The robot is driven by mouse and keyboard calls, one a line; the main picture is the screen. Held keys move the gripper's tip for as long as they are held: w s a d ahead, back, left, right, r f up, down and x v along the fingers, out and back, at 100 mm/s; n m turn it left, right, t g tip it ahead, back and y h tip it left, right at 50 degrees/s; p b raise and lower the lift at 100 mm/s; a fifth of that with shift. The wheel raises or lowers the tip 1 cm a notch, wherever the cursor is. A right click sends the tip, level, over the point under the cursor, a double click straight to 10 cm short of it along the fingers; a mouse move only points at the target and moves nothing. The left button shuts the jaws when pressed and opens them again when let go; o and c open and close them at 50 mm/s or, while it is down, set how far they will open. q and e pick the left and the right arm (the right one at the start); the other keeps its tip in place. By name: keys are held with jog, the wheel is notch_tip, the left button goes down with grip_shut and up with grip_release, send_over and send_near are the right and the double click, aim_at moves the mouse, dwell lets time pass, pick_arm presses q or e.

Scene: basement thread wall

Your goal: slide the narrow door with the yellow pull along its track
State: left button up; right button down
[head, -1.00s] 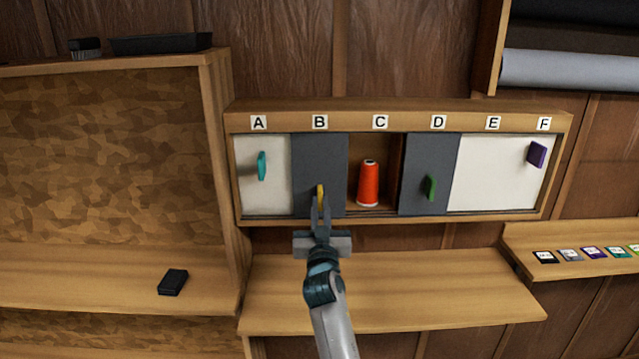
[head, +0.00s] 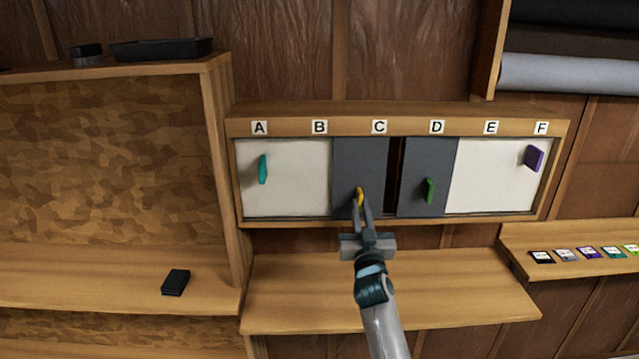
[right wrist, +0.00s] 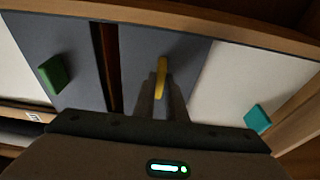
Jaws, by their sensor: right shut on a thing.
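The narrow dark grey door (head: 361,165) stands in the wall cabinet, mostly under the letter C and reaching a little toward B. Its yellow pull (head: 360,194) is low on the door. My right gripper (head: 361,206) is shut on the yellow pull, seen from below in the head view. In the right wrist view the yellow pull (right wrist: 162,77) sits between my fingers (right wrist: 160,90), with the grey door (right wrist: 190,60) behind it. A narrow dark gap (head: 396,175) shows to the right of the door. My left gripper is not in view.
A white door with a teal pull (head: 263,169) fills the cabinet's left. A grey door with a green pull (head: 429,190) is under D, and a white door with a purple pull (head: 534,158) is at right. A bare shelf (head: 420,290) lies below.

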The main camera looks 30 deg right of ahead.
jog(key=shift+s+d+p, duration=0.2)
jog(key=shift+s+d, duration=0.35)
jog(key=shift+d, duration=0.35)
jog(key=shift+s+d+p, duration=0.15)
jog(key=shift+s+d, duration=0.35)
jog(key=shift+d, duration=0.35)
jog(key=c, duration=1.8)
grip_release()
jog(key=shift+c, duration=0.2)
jog(key=p, duration=0.2)
send_near(373, 194)
jog(key=shift+s+a+r, duration=0.2)
jog(key=shift+s+a, duration=0.15)
jog(key=shift+s, duration=0.25)
jog(key=shift+s+a+r, duration=0.25)
jog(key=shift+s+a, duration=0.1)
jog(key=shift+s, duration=0.25)
